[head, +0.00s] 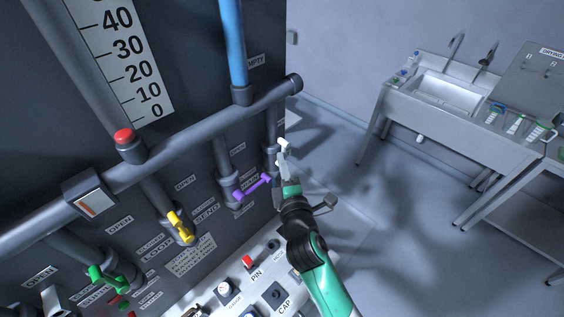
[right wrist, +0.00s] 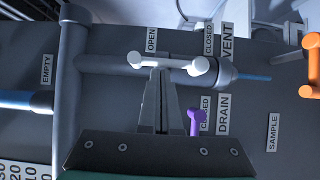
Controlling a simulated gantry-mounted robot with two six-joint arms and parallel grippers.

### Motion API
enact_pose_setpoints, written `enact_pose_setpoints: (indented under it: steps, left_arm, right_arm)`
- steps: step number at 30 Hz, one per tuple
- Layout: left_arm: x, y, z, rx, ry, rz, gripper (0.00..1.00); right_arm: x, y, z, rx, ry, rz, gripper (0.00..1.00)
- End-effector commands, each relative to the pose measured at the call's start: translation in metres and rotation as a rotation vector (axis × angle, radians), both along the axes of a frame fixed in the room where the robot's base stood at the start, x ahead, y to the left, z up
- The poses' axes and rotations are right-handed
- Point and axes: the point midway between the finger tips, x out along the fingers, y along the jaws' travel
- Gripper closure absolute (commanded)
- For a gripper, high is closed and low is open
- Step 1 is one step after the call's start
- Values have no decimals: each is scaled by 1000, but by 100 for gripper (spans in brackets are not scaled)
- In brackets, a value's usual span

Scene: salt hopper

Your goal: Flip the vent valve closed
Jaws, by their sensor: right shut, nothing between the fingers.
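The vent valve's white handle (right wrist: 168,61) has a rounded knob at each end. In the right wrist view it lies roughly along its grey pipe, between the OPEN label (right wrist: 151,40) and the CLOSED label (right wrist: 208,40), next to the VENT label (right wrist: 228,42). In the head view the white handle (head: 284,146) is at the right end of the panel. My right gripper (head: 283,170) is shut and empty, just below the handle. In the right wrist view its fingertips (right wrist: 158,74) overlap the handle's middle; I cannot tell whether they touch. My left gripper is not in view.
A purple drain handle (head: 252,187) is just left of my right gripper, and a yellow handle (head: 180,227) is farther left. An orange handle (right wrist: 313,70) is at the right edge of the wrist view. A console with a red switch (head: 248,262) lies below. Open floor is to the right.

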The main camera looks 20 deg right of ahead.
Motion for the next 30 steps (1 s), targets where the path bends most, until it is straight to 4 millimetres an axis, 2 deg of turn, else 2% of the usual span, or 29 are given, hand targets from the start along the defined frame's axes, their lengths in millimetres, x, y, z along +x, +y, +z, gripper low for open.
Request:
enact_pose_setpoints:
  steps: [4, 22, 30]
  left_arm:
    - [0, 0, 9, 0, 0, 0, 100]
    - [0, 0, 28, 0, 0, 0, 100]
    - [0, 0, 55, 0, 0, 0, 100]
  right_arm:
    - [1, -2, 4, 25, 13, -1, 100]
    - [3, -5, 6, 108, 52, 0, 100]
    - [7, -7, 13, 217, 103, 7, 100]
